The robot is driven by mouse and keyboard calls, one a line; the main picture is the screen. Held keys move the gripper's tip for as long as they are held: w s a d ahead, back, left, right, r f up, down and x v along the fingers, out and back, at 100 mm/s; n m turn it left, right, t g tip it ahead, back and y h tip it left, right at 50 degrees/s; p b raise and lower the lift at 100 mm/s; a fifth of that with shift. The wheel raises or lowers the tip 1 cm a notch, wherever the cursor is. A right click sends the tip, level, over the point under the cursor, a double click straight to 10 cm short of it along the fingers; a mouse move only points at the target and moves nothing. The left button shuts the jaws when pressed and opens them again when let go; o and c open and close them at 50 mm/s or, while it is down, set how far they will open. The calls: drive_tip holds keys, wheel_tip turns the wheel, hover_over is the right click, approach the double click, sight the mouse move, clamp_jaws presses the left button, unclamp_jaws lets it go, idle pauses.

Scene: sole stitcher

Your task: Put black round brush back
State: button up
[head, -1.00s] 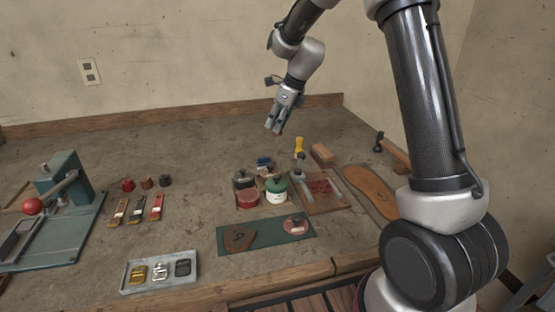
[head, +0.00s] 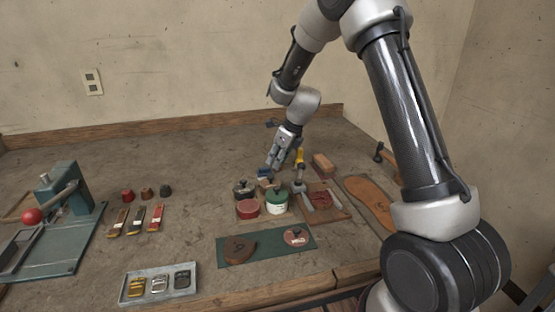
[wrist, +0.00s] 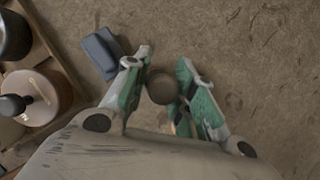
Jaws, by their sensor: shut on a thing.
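My gripper (head: 269,168) is low over the back middle of the bench, behind the group of jars. In the wrist view my gripper (wrist: 160,90) has its two green-padded fingers on either side of a dark, round-ended thing (wrist: 161,88). It is shut on this thing, which I take to be the black round brush; it is seen nearly end-on. Its shape lower down is hidden. In the head view the held thing is too small to make out. A small blue block (head: 263,174) lies close by the fingertips; it also shows in the wrist view (wrist: 102,52).
A black-lidded jar (head: 243,188), a red tin (head: 248,209) and a green-lidded jar (head: 277,203) stand close in front. A yellow-handled tool (head: 299,157) and a brown block (head: 323,163) are to the right. The bench behind and left of my gripper is bare.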

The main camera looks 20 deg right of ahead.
drive_tip(key=shift+f, duration=0.1)
drive_tip(key=o, duration=0.9)
drive_tip(key=s+d+r+n, duration=0.35)
drive_tip(key=s+r, duration=0.25)
drive_tip(key=r, duration=0.3)
drive_tip(key=s+d+r+n, duration=0.35)
drive_tip(key=s+r, duration=0.35)
drive_tip(key=r, duration=0.3)
drive_tip(key=s+d+n+h, duration=0.1)
drive_tip(key=s+d+n, duration=0.1)
drive_tip(key=s+n, duration=0.4)
drive_tip(key=s+d+r+n+h, duration=0.1)
drive_tip(key=s+d+n, duration=0.2)
drive_tip(key=s+n, duration=0.4)
drive_tip(key=s+d+r+n+t+h, duration=0.1)
drive_tip(key=s+d+n, duration=0.2)
drive_tip(key=s+n, duration=0.4)
drive_tip(key=shift+s+r, duration=0.15)
drive_tip(key=shift+s, duration=1.4)
drive_tip(key=shift+s+r, duration=0.1)
drive_tip(key=shift+s, duration=1.4)
